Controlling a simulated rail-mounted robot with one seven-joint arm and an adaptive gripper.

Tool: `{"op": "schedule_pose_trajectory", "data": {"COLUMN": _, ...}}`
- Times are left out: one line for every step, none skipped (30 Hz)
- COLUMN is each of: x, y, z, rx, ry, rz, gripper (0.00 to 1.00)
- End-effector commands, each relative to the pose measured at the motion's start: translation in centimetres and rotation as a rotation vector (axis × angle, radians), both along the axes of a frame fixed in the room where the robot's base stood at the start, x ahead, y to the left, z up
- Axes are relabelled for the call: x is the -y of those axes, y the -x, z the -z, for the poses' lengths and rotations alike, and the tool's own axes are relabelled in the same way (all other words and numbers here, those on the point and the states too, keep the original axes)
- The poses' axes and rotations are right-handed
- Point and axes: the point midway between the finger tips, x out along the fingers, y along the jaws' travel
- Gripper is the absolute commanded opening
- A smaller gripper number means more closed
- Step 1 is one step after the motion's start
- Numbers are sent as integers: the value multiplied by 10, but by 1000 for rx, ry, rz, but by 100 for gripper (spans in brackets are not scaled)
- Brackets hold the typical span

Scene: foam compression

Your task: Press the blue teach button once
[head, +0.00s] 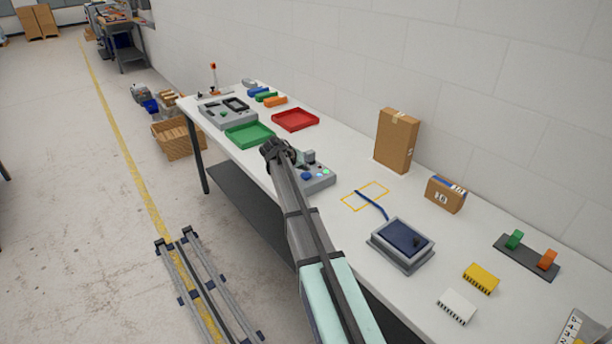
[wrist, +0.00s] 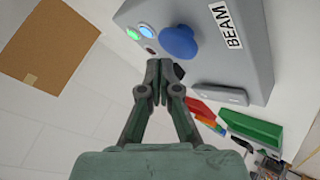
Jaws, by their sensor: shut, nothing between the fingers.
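A grey control box (head: 316,183) stands on the table just right of my gripper in the head view; it also fills the top of the wrist view (wrist: 245,60). A blue domed button (wrist: 179,42) stands out from its face; it is small in the head view (head: 307,175). A "BEAM" label (wrist: 226,25) is beside it; I see no teach label. My gripper (wrist: 158,68) is shut and empty, its tips just below and left of the blue button in the wrist view. There is no clear sign of contact.
A lit green button (wrist: 133,34) and a lit pale-blue button (wrist: 147,31) sit close to the blue one. A green tray (head: 249,135) and a red tray (head: 296,120) lie behind the box. A tall carton (head: 396,140) stands by the wall.

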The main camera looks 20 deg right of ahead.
Motion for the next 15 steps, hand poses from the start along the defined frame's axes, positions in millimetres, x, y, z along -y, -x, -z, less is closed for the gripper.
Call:
{"op": "schedule_pose_trajectory", "data": {"x": 0, "y": 0, "z": 0, "rx": 0, "ry": 0, "rz": 0, "gripper": 0}}
{"op": "schedule_pose_trajectory", "data": {"x": 0, "y": 0, "z": -1, "rx": 0, "ry": 0, "rz": 0, "gripper": 0}}
{"op": "schedule_pose_trajectory", "data": {"x": 0, "y": 0, "z": -2, "rx": 0, "ry": 0, "rz": 0, "gripper": 0}}
{"op": "schedule_pose_trajectory", "data": {"x": 0, "y": 0, "z": -3, "rx": 1, "ry": 0, "rz": -1, "gripper": 0}}
{"op": "schedule_pose_trajectory", "data": {"x": 0, "y": 0, "z": -5, "rx": 1, "ry": 0, "rz": -1, "gripper": 0}}
{"op": "schedule_pose_trajectory", "data": {"x": 0, "y": 0, "z": -7, "rx": 1, "ry": 0, "rz": -1, "gripper": 0}}
{"op": "schedule_pose_trajectory", "data": {"x": 0, "y": 0, "z": -9, "rx": 1, "ry": 0, "rz": -1, "gripper": 0}}
{"op": "schedule_pose_trajectory", "data": {"x": 0, "y": 0, "z": -12, "rx": 1, "ry": 0, "rz": -1, "gripper": 0}}
{"op": "schedule_pose_trajectory", "data": {"x": 0, "y": 0, "z": -15, "rx": 1, "ry": 0, "rz": -1, "gripper": 0}}
{"op": "schedule_pose_trajectory", "data": {"x": 0, "y": 0, "z": -18, "rx": 1, "ry": 0, "rz": -1, "gripper": 0}}
{"op": "schedule_pose_trajectory", "data": {"x": 0, "y": 0, "z": -21, "rx": 1, "ry": 0, "rz": -1, "gripper": 0}}
{"op": "schedule_pose_trajectory", "data": {"x": 0, "y": 0, "z": -25, "rx": 1, "ry": 0, "rz": -1, "gripper": 0}}
{"op": "schedule_pose_trajectory", "data": {"x": 0, "y": 0, "z": -28, "rx": 1, "ry": 0, "rz": -1, "gripper": 0}}
{"op": "schedule_pose_trajectory", "data": {"x": 0, "y": 0, "z": -31, "rx": 1, "ry": 0, "rz": -1, "gripper": 0}}
{"op": "schedule_pose_trajectory", "data": {"x": 0, "y": 0, "z": -34, "rx": 1, "ry": 0, "rz": -1, "gripper": 0}}
